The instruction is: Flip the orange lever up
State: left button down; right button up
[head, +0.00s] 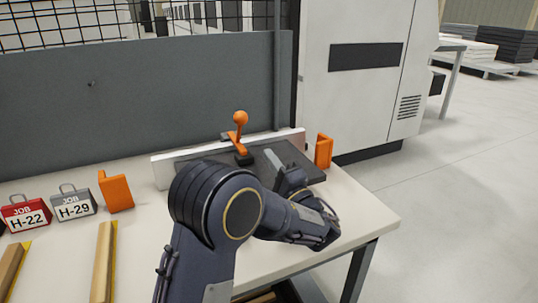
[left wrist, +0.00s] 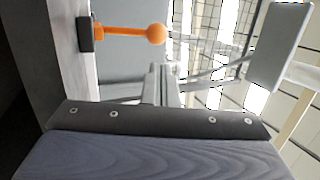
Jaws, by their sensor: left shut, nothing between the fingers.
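The orange lever (head: 237,138) stands on the table in the head view. Its round knob is at the top, and its foot meets a black block. In the left wrist view the lever (left wrist: 122,31) lies sideways in the picture, running from the black block to the round knob. My left gripper (head: 274,160) is shut and empty, with its grey fingers pointing up, just right of the lever in the head view. In the left wrist view a grey finger (left wrist: 281,45) shows at the upper right, apart from the knob. My right gripper is not in view.
A white fence strip (head: 180,166) and a dark plate (head: 300,165) surround the lever's foot. Orange brackets (head: 324,151) (head: 116,192) stand at either side. Job tags (head: 74,205) and wooden strips (head: 103,262) lie left. A grey panel (head: 120,105) stands behind the table.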

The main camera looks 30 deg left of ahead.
aim_at(245, 120)
pick_arm(q)
jog(key=p+x, duration=0.1)
jog(key=x, duration=1)
jog(key=shift+w+a+p, duration=0.1)
jog(key=shift+p, duration=0.25)
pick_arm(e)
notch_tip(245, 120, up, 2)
pick_arm(q)
jog(key=shift+r, duration=0.2)
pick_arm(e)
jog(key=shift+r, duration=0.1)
